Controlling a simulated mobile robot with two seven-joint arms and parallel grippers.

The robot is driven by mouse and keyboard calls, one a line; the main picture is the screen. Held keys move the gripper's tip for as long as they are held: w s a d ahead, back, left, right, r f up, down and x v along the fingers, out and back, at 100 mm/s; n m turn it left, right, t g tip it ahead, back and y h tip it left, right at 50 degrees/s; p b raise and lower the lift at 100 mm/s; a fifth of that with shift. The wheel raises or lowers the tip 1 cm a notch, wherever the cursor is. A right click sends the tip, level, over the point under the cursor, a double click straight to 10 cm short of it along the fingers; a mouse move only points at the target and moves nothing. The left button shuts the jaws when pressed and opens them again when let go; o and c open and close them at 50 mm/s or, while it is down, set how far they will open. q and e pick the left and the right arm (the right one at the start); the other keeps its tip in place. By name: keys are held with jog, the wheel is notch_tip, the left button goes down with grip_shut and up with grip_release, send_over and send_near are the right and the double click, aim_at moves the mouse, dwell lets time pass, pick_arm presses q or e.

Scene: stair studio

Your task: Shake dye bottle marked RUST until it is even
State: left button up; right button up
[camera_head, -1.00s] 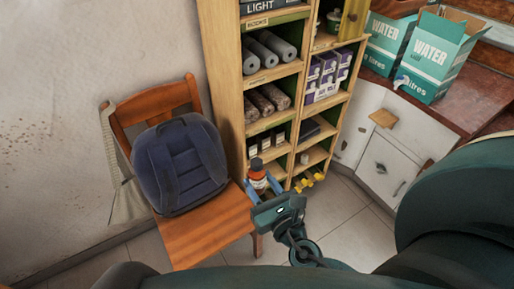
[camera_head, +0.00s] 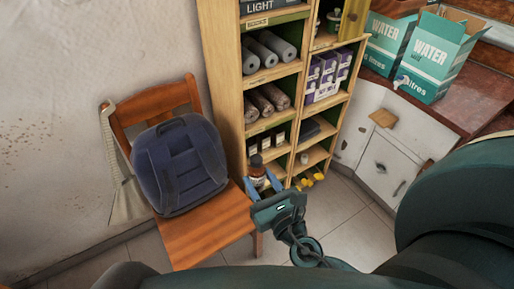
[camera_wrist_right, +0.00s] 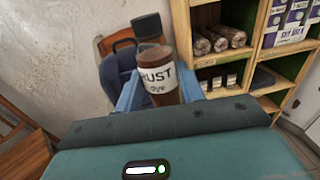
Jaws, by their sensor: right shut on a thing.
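The RUST dye bottle (camera_head: 257,170) is a small bottle with a dark cap and a white label. The fingers also show in the right wrist view (camera_wrist_right: 160,94). The bottle is held roughly upright, slightly tilted, in the air between the chair and the shelf. The lower part of the bottle is partly hidden by the gripper. My left gripper is not in view.
A wooden chair (camera_head: 205,235) with a blue backpack (camera_head: 180,165) stands to the left of the bottle. A wooden shelf unit (camera_head: 229,85) with rolls and boxes stands close behind. Water boxes (camera_head: 438,55) sit on the counter at right. Tiled floor (camera_head: 345,235) is open at lower right.

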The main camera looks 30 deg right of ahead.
aim_at(260, 186)
notch_tip(260, 186, up, 10)
jog(key=f, duration=0.1)
notch_tip(260, 186, down, 10)
jog(key=shift+r, duration=0.15)
notch_tip(260, 186, up, 10)
dwell(0.3)
